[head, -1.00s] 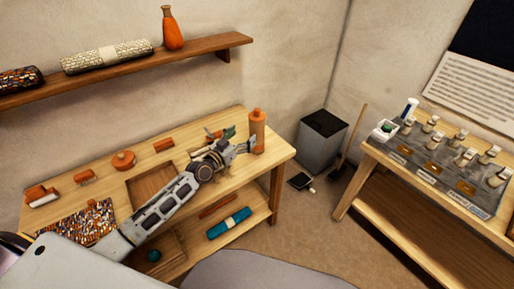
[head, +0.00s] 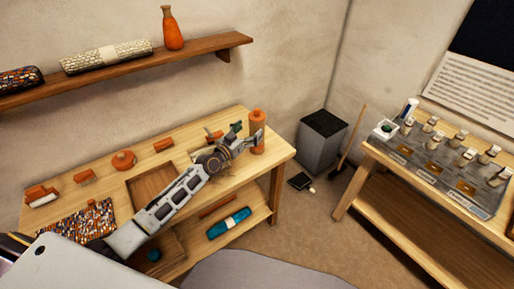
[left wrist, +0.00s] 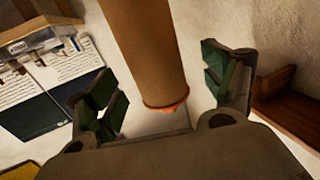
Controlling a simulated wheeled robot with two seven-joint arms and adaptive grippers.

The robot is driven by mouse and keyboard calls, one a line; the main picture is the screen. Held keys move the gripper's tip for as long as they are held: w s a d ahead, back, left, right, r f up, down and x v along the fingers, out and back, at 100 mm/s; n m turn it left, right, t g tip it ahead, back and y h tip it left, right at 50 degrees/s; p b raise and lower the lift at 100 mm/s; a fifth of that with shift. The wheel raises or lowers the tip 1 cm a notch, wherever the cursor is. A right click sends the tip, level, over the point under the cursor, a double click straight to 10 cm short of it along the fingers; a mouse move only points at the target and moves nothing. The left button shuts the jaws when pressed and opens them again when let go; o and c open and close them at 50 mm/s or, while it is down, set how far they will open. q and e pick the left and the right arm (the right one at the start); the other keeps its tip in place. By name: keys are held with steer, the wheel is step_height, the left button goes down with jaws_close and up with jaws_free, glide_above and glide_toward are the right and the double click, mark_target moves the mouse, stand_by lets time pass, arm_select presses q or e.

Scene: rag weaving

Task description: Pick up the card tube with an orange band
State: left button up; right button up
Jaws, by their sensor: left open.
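The card tube (head: 257,136) is brown with an orange top and stands upright at the right end of the wooden workbench. In the left wrist view the tube (left wrist: 143,45) runs between the two fingers, with an orange end (left wrist: 166,106). My left gripper (head: 249,134) is open at the tube, with one green-padded finger on each side; in the left wrist view I see gaps between the pads and the tube. An orange band on the tube is not clearly seen apart from its orange ends. My right gripper is not in view.
A blue roll (head: 229,223) lies on the lower shelf. A wall shelf (head: 130,70) hangs above. A grey bin (head: 318,147) stands right of the bench.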

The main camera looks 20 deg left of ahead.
arm_select(q)
steer(key=shift+w, duration=0.1)
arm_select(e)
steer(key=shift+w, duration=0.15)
arm_select(q)
steer(key=shift+w+d, duration=0.3)
steer(key=shift+w, duration=0.1)
steer(key=shift+w+d, duration=0.35)
steer(key=shift+w, duration=0.25)
steer(key=shift+x, duration=0.95)
steer(key=shift+w+d+f, duration=0.1)
steer(key=shift+w+d, duration=0.05)
steer(key=shift+w, duration=0.2)
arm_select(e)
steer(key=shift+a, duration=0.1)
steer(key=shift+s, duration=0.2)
arm_select(q)
steer(key=c, duration=1.5)
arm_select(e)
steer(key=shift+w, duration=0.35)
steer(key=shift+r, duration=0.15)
